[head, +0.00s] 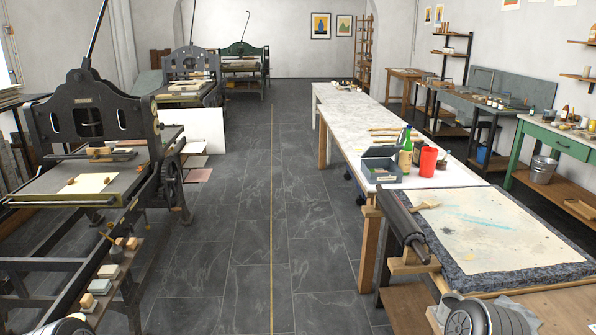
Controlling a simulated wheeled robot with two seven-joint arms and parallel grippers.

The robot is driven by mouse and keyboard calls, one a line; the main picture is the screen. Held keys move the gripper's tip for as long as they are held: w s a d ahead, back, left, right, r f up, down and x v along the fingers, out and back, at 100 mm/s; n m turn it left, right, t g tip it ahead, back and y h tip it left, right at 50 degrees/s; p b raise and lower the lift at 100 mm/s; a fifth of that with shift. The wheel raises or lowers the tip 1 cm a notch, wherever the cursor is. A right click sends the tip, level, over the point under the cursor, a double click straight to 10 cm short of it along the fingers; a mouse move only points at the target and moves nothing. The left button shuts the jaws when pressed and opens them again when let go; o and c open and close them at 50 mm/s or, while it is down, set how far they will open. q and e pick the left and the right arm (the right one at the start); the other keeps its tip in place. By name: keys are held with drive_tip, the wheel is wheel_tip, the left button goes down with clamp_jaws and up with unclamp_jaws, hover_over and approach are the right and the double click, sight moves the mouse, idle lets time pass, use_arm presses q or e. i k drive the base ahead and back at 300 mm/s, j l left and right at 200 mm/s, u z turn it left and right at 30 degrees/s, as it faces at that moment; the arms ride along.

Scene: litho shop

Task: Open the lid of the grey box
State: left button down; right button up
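The grey box (382,179) stands on the near end of the long pale-topped table (350,120), at its left edge. A grey panel that looks like its lid (380,151) stands raised at the back of the box, with a dark interior in front of it. The box is small in view, so the exact lid angle is hard to tell. Neither gripper shows; only parts of my arms are at the bottom left and bottom right corners. Nothing of mine touches the box.
A green bottle (406,157) and a red cup (428,161) stand right of the box. A litho stone (500,228) with a dark roller (404,225) is nearer. A press (92,118) stands left. The tiled aisle (245,215) is clear.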

sight(385, 151)
drive_tip(key=i+j, duration=0.1)
drive_tip(key=i, duration=0.8)
drive_tip(key=i+j+z, duration=0.15)
drive_tip(key=i, duration=0.7)
drive_tip(key=i+j+z, duration=0.15)
drive_tip(key=i+z, duration=0.3)
drive_tip(key=i+j+z, duration=0.25)
drive_tip(key=z, duration=0.25)
drive_tip(key=i+j+z, duration=0.65)
drive_tip(key=j+z, duration=0.25)
drive_tip(key=i+j+z, duration=0.15)
drive_tip(key=j, duration=0.2)
drive_tip(key=i+j+z, duration=0.15)
drive_tip(key=j, duration=0.2)
